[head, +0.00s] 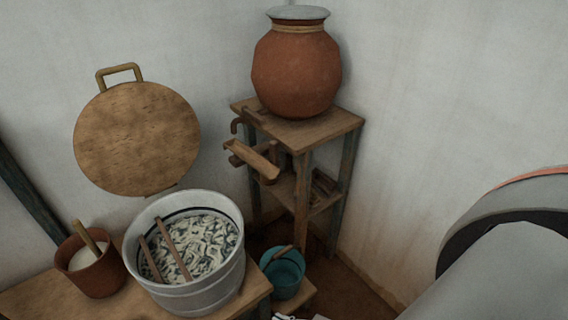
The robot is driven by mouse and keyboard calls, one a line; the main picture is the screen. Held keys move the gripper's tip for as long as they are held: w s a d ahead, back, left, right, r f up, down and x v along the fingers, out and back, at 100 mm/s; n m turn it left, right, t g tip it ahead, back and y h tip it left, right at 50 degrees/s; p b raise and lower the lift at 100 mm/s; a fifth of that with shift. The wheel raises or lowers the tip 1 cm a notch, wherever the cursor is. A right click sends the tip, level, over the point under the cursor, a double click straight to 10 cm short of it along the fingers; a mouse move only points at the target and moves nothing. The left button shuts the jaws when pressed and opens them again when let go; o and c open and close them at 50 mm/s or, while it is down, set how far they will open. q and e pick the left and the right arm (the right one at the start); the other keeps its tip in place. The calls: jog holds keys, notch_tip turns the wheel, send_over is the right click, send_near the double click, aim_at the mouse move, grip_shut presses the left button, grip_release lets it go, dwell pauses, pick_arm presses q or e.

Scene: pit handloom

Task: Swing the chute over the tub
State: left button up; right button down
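The chute (255,161) is a short open wooden trough on the left side of a wooden stand. In the picture it slants from upper left to lower right. It sits above and to the right of the tub's rim, apart from it. The tub (206,294) is a round grey metal vessel holding pale and dark tangled material, with two wooden sticks lying across it. Neither gripper can be made out. A tiny pale and dark sliver at the bottom edge is too cut off to identify.
A clay pot (297,72) with a grey lid tops the stand (330,121). A teal bucket (285,276) stands below the chute. A brown pot (92,270) is left of the tub on a wooden bench (40,292). A round wooden lid (137,139) leans on the wall.

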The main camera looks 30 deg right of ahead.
jog(key=w+d+r+m+t+h, duration=0.2)
jog(key=w+d+r+m+t, duration=0.3)
jog(key=w+r+m, duration=0.4)
jog(key=w+d+r+m+t+h, duration=0.1)
jog(key=w+d+r+m+t, duration=0.2)
jog(key=w+d+r+m, duration=0.6)
jog(key=w+d+r+m+g+h, duration=0.1)
jog(key=w+d+r+m+h, duration=0.3)
jog(key=d+m, duration=0.4)
jog(key=shift+w+d+g+h+p, duration=0.4)
jog(key=shift+w+d+h, duration=0.15)
jog(key=shift+w+h, duration=0.3)
jog(key=w+b, duration=0.1)
jog(key=w, duration=0.8)
jog(key=shift+w+a, duration=0.25)
jog(key=shift+a, duration=0.2)
